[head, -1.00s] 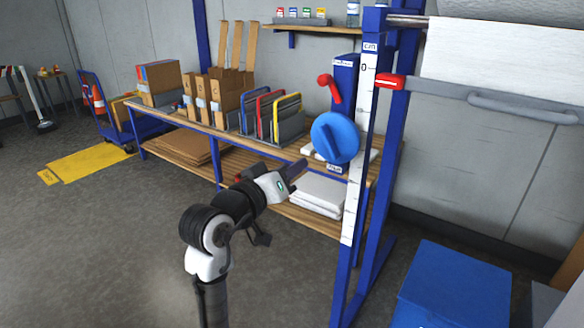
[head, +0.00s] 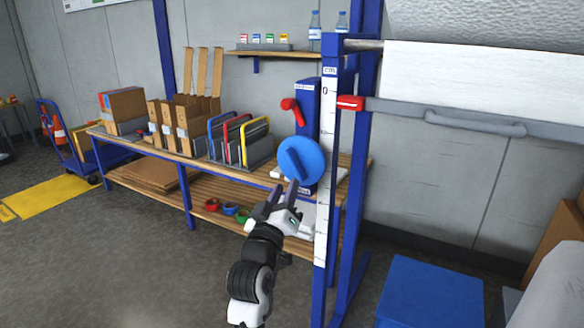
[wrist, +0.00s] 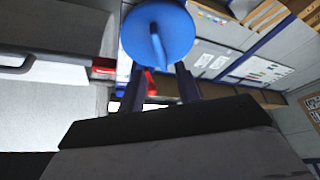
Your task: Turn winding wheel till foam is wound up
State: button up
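The winding wheel is a round blue disc (head: 301,159) with a raised blue grip bar, on the blue post unit beside the ruler. It also shows at the top of the wrist view (wrist: 158,35), ahead of my fingers. White foam (head: 480,80) hangs from the roll at the upper right. My gripper (head: 285,193) is just below the wheel in the head view, its two dark fingers pointing up toward it. In the wrist view the fingers (wrist: 160,85) stand apart with nothing held between them. Contact with the wheel cannot be told.
A red crank handle (head: 293,110) is above the wheel. The blue upright with the white ruler (head: 325,150) stands right of the wheel. The bench (head: 165,153) holds boxes and files. A blue box (head: 430,295) stands at lower right.

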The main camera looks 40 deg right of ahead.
aim_at(293, 168)
jog(key=p+x, duration=0.1)
jog(key=x, duration=0.5)
jog(key=shift+w+d, duration=0.15)
jog(key=shift+d, duration=0.1)
grip_shut()
